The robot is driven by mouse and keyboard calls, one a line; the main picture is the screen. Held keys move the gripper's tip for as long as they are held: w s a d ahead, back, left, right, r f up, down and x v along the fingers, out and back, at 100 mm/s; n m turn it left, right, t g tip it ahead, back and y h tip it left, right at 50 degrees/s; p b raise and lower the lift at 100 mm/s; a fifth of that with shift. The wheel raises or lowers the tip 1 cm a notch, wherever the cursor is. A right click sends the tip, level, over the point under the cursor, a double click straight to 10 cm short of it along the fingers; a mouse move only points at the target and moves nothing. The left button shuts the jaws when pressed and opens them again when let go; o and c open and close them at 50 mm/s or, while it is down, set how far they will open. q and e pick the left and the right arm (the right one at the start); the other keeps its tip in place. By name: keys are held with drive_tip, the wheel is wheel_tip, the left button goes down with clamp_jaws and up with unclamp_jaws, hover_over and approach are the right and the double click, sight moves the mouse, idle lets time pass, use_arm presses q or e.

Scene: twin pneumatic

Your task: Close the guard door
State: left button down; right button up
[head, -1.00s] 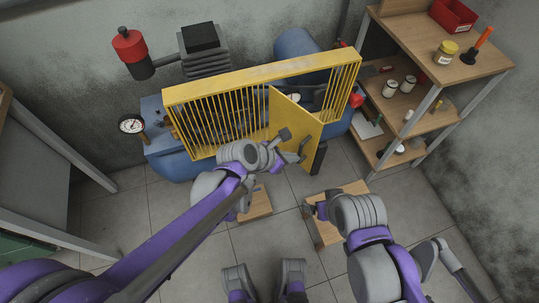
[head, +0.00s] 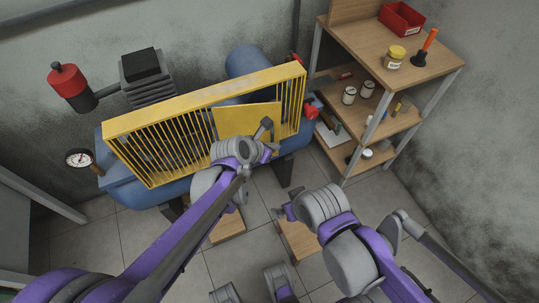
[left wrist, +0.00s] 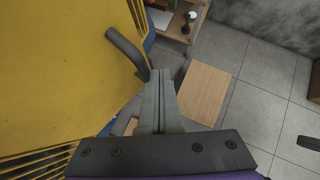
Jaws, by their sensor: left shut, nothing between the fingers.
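My left gripper (head: 270,151) is just in front of the door, below the handle. In the left wrist view its fingers (left wrist: 160,98) are shut and empty, beside the door panel (left wrist: 65,75) and the handle (left wrist: 126,50). My right gripper (head: 281,212) is low over the floor, its fingers too small to read.
A wooden shelf unit (head: 395,55) with jars and a red bin (head: 401,18) stands at the right. Wooden blocks (head: 298,240) lie on the floor below my arms. A pressure gauge (head: 79,159) juts out at the compressor's left end.

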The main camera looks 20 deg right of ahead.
sight(277, 133)
use_arm(q)
drive_tip(key=shift+w+d, duration=0.4)
drive_tip(key=shift+w, duration=0.3)
drive_tip(key=shift+w+d, duration=0.35)
drive_tip(key=shift+w, duration=0.4)
drive_tip(key=shift+w+d, duration=0.4)
drive_tip(key=shift+w, duration=0.3)
use_arm(e)
drive_tip(key=shift+r, duration=0.1)
